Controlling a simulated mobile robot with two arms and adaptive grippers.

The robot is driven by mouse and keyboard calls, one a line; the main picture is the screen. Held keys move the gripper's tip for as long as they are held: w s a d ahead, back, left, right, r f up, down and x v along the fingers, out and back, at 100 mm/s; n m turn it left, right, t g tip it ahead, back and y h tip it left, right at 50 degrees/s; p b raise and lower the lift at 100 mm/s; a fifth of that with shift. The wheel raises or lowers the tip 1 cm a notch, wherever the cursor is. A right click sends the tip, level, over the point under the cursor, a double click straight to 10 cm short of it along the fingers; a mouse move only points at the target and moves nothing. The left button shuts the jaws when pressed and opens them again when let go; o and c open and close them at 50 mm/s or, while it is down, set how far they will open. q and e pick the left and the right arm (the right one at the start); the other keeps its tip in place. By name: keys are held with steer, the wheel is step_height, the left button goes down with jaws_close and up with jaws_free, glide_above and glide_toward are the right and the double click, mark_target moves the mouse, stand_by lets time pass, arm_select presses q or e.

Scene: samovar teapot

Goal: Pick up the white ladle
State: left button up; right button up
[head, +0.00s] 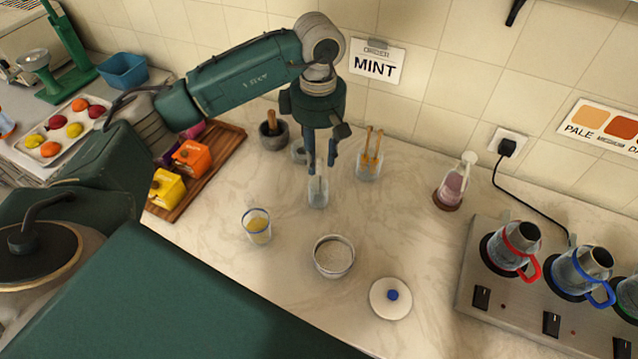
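What looks like the white ladle (319,178) stands upright in a small clear glass jar (318,200) on the counter. Only its thin pale handle shows; its lower end is blurred by the glass. My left gripper (322,168) points down right above the jar. Its two dark fingers are apart, with the top of the pale handle showing between them. I cannot tell whether a finger touches the handle. My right gripper is not in view.
A glass with wooden tongs (369,160) stands close on the right, and a mortar (273,132) on the left. A yellow-filled glass (257,227), a bowl (334,257) and a blue-knobbed lid (391,297) lie nearer. A burner plate (478,262) holds pots at right.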

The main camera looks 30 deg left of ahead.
arm_select(q)
steer(key=f+p, duration=0.1)
steer(key=f, duration=0.2)
steer(key=f+p, duration=0.1)
steer(key=shift+w+d+f+p, duration=0.1)
steer(key=shift+w+f+p, duration=0.05)
steer(key=shift+w+p, duration=0.15)
steer(key=shift+f, duration=0.35)
jaws_close()
steer(key=shift+r, duration=0.1)
step_height(320, 180, up, 11)
steer(key=b, duration=0.4)
steer(key=shift+w+r, duration=0.1)
steer(key=shift+w, duration=0.05)
step_height(320, 180, up, 9)
glide_above(320, 171)
steer(key=shift+w, duration=0.3)
